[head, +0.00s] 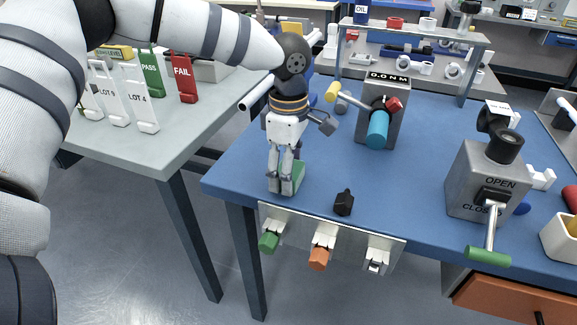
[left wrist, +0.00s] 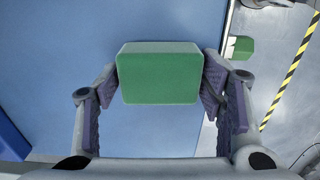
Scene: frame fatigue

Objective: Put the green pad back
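The green pad (left wrist: 160,73) is a block with rounded corners and fills the space between my left fingertips in the left wrist view. My left gripper (head: 287,185) points straight down at the left front of the blue table. Its fingers meet the pad on both sides, and it looks shut on it. In the head view the pad (head: 299,176) shows partly behind the fingers, at or just above the tabletop. I cannot tell whether it touches the table. My right gripper is not in view.
A front rack (head: 345,235) holds a green knob (head: 270,242) and an orange knob (head: 319,259). A small black block (head: 343,203) lies right of my gripper. A torque stand (head: 384,112) and an OPEN/CLOSE box (head: 470,180) stand farther right. Cards stand on the grey table (head: 185,130).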

